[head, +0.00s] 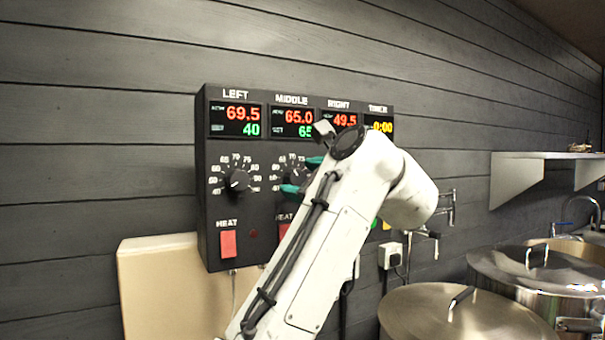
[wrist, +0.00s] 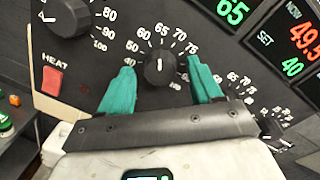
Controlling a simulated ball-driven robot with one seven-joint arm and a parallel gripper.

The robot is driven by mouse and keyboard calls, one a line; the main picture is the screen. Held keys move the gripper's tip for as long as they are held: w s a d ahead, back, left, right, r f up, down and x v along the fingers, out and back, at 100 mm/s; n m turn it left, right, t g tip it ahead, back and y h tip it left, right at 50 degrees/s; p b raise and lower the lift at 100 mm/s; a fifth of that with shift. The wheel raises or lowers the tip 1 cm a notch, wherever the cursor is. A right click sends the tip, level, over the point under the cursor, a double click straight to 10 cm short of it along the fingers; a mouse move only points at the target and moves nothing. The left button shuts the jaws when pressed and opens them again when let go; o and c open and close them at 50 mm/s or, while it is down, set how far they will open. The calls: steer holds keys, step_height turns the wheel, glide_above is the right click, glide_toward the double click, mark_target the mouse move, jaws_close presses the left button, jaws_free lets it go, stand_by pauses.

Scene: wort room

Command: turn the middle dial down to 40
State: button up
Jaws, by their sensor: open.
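The middle dial (head: 294,174) is a black knob on the dark control panel (head: 212,225), under the MIDDLE display (head: 292,121). That display reads 65.0 in red and 65 in green. In the wrist view the middle dial (wrist: 160,67) shows whole, its white pointer line towards the top of its scale. My gripper (head: 302,175) is open, its two teal fingers standing apart on either side of the dial. In the wrist view my gripper (wrist: 160,68) straddles the knob, with gaps on both sides. Contact with the panel cannot be told.
The left dial (head: 237,180) and its red heat switch (head: 228,244) sit to the left. The right dial (wrist: 273,128) is close to the right finger in the wrist view. Lidded metal pots (head: 440,315) and a white shelf (head: 518,178) stand at right.

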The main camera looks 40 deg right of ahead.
steer(key=shift+w, duration=0.3)
steer(key=shift+c, duration=0.5)
steer(key=c, duration=0.9)
steer(key=shift+c, duration=0.2)
